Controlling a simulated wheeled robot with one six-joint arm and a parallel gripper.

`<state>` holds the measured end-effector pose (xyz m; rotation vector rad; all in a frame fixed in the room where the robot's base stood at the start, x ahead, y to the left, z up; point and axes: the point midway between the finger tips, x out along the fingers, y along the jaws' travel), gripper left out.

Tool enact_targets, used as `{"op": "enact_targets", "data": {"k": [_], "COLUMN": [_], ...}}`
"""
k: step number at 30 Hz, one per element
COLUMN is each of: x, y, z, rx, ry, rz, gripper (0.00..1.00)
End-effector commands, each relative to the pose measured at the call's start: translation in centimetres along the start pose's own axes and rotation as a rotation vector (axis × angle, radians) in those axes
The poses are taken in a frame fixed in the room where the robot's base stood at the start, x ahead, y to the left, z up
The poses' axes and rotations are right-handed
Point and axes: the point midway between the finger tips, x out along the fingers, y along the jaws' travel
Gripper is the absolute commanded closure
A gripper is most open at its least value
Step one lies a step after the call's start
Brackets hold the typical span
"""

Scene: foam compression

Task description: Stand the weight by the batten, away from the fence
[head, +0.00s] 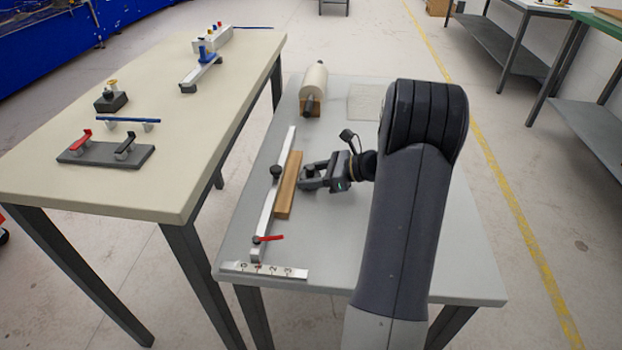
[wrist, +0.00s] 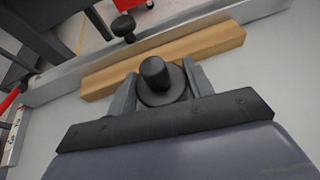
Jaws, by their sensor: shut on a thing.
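The weight (wrist: 157,76), a dark round body with a knob on top, stands upright between the fingers of my gripper (wrist: 162,82) in the wrist view. My gripper is shut on it. In the head view my gripper (head: 311,180) is low over the grey table, right of the batten, and the weight is hard to make out. The wooden batten (head: 288,186) lies along the right side of the pale metal fence (head: 266,215). In the wrist view the batten (wrist: 208,46) is just beyond the weight, with the fence (wrist: 200,23) behind it. I cannot tell whether weight and batten touch.
A black knob (head: 276,171) and a red lever (head: 268,239) sit on the fence. A numbered scale (head: 264,270) lies at the front edge. A beige table (head: 150,170) with fixtures is at left.

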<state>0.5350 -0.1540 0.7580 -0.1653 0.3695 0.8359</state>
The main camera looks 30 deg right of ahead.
Motion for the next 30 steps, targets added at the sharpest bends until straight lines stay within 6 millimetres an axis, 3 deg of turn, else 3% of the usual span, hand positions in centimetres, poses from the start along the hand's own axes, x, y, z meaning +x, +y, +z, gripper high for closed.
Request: {"op": "enact_targets", "data": {"k": [13, 14, 21, 30], "x": [0.34, 0.33, 0.32, 0.14], "y": [-0.04, -0.01, -0.01, -0.02], "z": [-0.77, -0.78, -0.76, -0.33], "rx": [-0.002, -0.001, 0.0, -0.001], "ry": [-0.002, 0.0, 0.0, 0.0], "rz": [-0.001, -0.001, -0.001, -0.001], "gripper": [0.94, 0.49, 0.29, 0.29]}}
